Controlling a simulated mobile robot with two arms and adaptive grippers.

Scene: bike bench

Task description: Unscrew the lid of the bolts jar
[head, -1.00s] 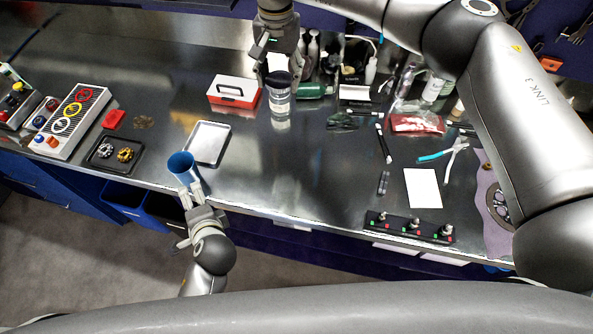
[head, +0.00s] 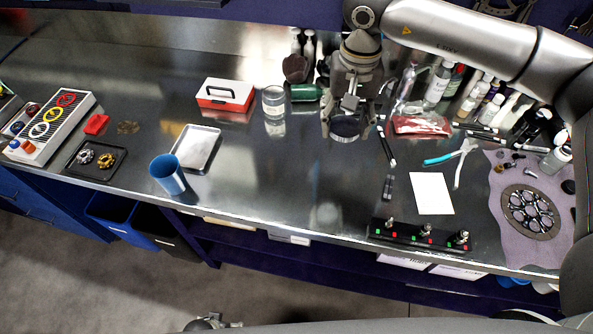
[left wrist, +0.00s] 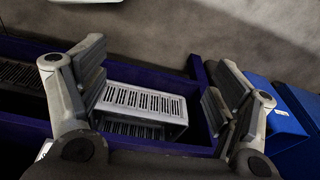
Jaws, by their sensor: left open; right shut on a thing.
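The bolts jar (head: 273,101), a clear cylinder, stands upright near the back of the steel bench, beside the red and white box. No lid shows on top of it. My right gripper (head: 346,118) points down, to the right of the jar and apart from it. It is shut on a dark round lid (head: 345,128), held clear of the jar. My left gripper (left wrist: 158,88) is open and empty in the left wrist view, below the bench level by the floor. Only a bit of that arm shows at the bottom edge of the head view.
A red and white box (head: 225,95) stands left of the jar. A blue cup (head: 167,174) and silver tray (head: 196,148) are nearer the front. Pliers (head: 462,152) and bottles crowd the right. The middle front is clear.

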